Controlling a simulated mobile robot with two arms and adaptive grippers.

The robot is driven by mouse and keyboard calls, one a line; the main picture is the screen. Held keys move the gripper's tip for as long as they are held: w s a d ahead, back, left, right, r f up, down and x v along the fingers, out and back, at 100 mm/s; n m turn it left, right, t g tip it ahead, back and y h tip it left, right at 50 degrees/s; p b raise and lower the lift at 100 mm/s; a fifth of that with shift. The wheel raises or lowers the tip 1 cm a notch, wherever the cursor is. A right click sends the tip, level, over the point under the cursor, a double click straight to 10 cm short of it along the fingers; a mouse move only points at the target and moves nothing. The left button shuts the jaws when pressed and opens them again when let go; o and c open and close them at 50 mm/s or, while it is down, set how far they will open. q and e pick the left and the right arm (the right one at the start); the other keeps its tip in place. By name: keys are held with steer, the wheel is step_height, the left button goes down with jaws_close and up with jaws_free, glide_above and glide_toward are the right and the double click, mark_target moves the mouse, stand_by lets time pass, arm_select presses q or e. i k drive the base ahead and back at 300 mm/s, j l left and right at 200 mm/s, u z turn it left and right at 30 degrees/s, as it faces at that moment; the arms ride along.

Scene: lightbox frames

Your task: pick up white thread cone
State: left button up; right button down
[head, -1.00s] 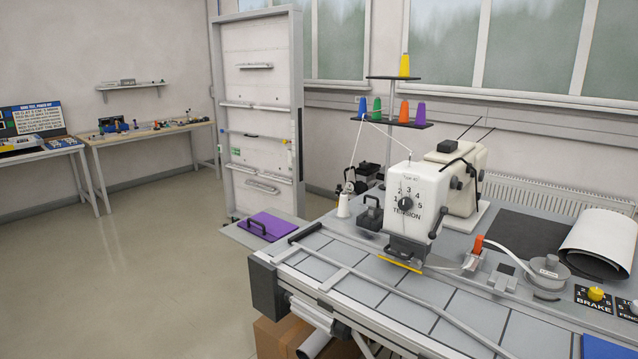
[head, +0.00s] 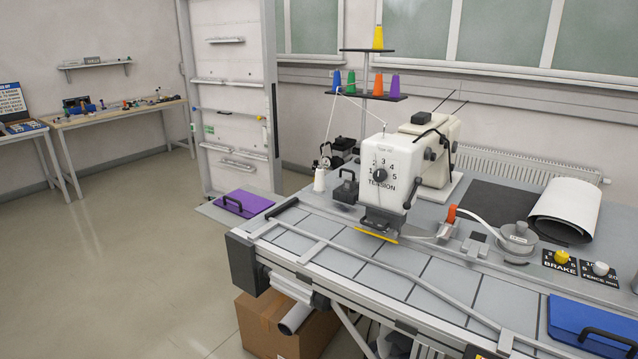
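A small white thread cone (head: 320,181) stands upright on the grey machine table (head: 400,262), at its back left beside the sewing machine (head: 392,170). A white thread runs from near it up to the thread stand. Colored cones stand on the thread stand: blue (head: 337,80), green (head: 351,82), orange (head: 378,85), purple (head: 394,86), and yellow (head: 378,38) on the upper tier. Neither of my grippers is in view.
A blue case (head: 590,325) lies at the front right. A cardboard box (head: 285,325) sits under the table. The floor to the left (head: 120,250) is clear.

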mark_target(319, 181)
steer(key=z, duration=0.65)
steer(key=i+j+z, duration=0.2)
steer(key=z, duration=0.15)
steer(key=i+j+z, duration=0.15)
steer(key=j+z, duration=0.25)
steer(key=i+j+z, duration=0.1)
steer(key=j+z, duration=0.25)
steer(key=j, duration=0.15)
